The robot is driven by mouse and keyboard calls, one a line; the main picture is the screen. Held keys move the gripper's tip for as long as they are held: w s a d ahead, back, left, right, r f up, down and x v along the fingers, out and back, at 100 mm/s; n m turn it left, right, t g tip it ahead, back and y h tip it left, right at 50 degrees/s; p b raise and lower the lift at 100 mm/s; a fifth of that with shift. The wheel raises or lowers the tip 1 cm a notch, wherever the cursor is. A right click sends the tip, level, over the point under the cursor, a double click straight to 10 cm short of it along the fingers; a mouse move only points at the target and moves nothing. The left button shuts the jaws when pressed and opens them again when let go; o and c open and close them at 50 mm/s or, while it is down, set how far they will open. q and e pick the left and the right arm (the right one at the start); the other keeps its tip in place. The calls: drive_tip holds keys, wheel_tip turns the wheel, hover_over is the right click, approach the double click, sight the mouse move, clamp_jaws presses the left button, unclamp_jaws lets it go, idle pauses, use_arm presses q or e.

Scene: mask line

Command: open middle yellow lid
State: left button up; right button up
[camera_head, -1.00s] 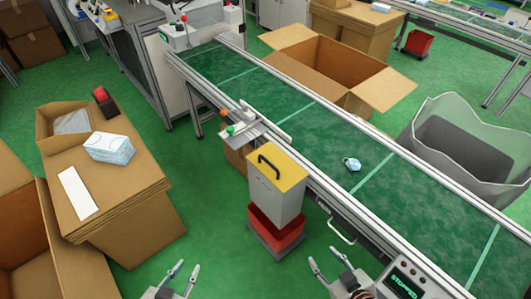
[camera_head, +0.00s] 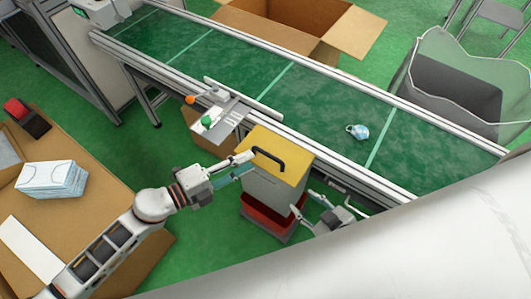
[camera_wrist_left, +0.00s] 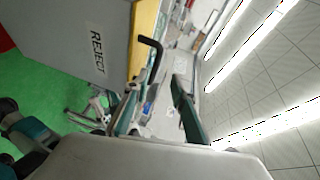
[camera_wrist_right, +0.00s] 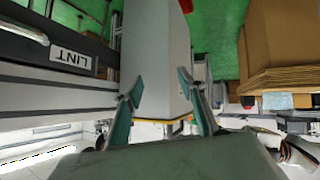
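A grey bin (camera_head: 268,192) with a yellow lid (camera_head: 285,163) stands beside the conveyor. The lid lies flat and closed, with a black bent handle (camera_head: 268,156) on top. My left gripper (camera_head: 246,164) is open at the lid's left side, close to the handle. In the left wrist view the handle (camera_wrist_left: 152,50) is ahead of the parted fingers, with the word REJECT on the bin wall. My right gripper (camera_head: 311,202) is open by the bin's right side. In the right wrist view its parted fingers (camera_wrist_right: 160,90) face the grey bin wall (camera_wrist_right: 155,50); contact is unclear.
A red crate (camera_head: 268,222) is under the grey bin. The green conveyor (camera_head: 310,95) runs behind it and carries a small blue-white item (camera_head: 358,131). A bracket with orange and green knobs (camera_head: 222,117) is on its near edge. Cartons with a mask stack (camera_head: 52,178) stand at left.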

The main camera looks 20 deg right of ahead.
sight(267, 154)
use_arm(q)
drive_tip(key=shift+m+g, duration=0.3)
drive_tip(key=shift+m, duration=0.1)
drive_tip(key=x, duration=0.5)
drive_tip(key=b+x, duration=0.1)
drive_tip(key=x, duration=0.2)
drive_tip(key=shift+s+f, duration=0.15)
drive_tip(key=shift+f, duration=0.25)
drive_tip(key=shift+a, duration=0.1)
clamp_jaws()
